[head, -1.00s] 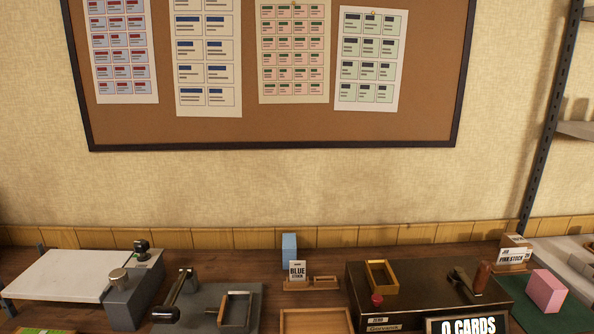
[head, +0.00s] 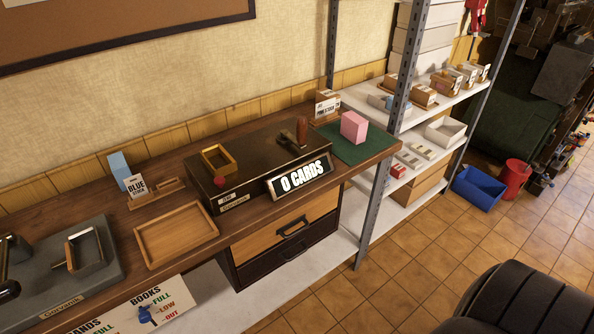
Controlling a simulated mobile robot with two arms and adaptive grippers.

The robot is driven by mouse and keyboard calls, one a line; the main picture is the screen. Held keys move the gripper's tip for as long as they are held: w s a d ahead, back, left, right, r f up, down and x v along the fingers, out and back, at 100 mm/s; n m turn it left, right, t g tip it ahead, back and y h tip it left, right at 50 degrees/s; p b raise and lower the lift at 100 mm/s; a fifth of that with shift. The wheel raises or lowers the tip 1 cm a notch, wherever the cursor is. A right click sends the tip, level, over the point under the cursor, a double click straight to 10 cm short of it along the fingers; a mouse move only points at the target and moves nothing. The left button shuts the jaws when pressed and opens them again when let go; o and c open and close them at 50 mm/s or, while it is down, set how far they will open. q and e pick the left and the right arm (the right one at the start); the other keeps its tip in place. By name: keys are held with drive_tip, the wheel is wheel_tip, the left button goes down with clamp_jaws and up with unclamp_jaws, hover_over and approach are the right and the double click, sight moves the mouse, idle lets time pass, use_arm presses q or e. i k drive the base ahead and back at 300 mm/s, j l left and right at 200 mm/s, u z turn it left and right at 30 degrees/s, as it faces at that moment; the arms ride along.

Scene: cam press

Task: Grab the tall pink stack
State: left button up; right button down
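The pink stack (head: 354,127) is a pink block standing upright on a green mat (head: 357,152) at the right end of the wooden workbench. A small holder with a "PINK STOCK" sign (head: 327,107) stands just behind and left of it. Neither of my grippers shows in the head view, and nothing touches the pink stack.
A dark press box with a "0 CARDS" sign (head: 299,177) stands left of the mat. A blue stack (head: 120,170) and an empty wooden tray (head: 177,234) are further left. A metal shelf post (head: 387,165) rises right of the bench. Tiled floor (head: 410,250) lies open in front.

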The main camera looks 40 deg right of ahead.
sight(354, 127)
drive_tip(key=l+z, duration=0.2)
drive_tip(key=z, duration=1.25)
